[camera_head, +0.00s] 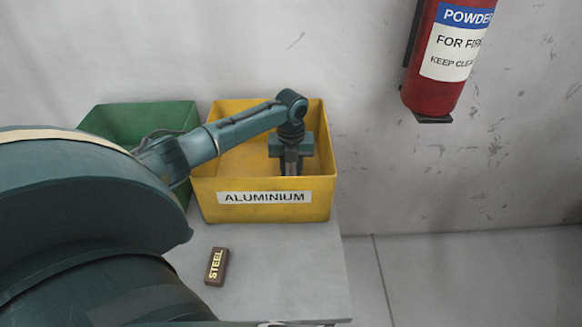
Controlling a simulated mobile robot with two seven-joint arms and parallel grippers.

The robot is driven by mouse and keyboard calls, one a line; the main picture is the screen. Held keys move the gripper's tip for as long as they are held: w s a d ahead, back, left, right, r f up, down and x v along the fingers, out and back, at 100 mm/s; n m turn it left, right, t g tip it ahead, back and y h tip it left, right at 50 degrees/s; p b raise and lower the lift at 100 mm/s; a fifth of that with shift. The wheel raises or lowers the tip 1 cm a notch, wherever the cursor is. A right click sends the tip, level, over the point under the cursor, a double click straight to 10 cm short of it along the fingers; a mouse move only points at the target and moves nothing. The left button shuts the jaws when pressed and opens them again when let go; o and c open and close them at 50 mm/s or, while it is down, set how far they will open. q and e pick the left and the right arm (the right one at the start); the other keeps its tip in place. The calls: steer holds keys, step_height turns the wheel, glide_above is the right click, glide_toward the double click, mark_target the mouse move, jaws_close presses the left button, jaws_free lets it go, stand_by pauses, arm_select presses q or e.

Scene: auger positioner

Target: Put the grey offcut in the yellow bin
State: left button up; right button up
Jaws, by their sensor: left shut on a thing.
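The yellow bin (325,190) stands at the back of the grey table, with a white label reading ALUMINIUM on its front. My left arm reaches in from the left over the bin's rim. My left gripper (291,168) points down inside the bin's opening, near its front right part. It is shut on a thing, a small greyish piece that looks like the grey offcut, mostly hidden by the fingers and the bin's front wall. I cannot tell whether it touches the bin floor. My right gripper is not in view.
A green bin (140,118) stands left of the yellow one, partly hidden by my arm. A small brown block marked STEEL (216,266) lies on the table (290,270) in front. A red fire extinguisher (437,85) hangs on the wall at right. The table's front right is clear.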

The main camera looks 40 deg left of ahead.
mark_target(291, 171)
arm_select(q)
steer(key=o, duration=1.1)
steer(key=shift+f, duration=0.1)
steer(key=shift+c, duration=0.2)
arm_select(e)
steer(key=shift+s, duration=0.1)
arm_select(q)
step_height(291, 171, up, 12)
steer(key=p, duration=0.2)
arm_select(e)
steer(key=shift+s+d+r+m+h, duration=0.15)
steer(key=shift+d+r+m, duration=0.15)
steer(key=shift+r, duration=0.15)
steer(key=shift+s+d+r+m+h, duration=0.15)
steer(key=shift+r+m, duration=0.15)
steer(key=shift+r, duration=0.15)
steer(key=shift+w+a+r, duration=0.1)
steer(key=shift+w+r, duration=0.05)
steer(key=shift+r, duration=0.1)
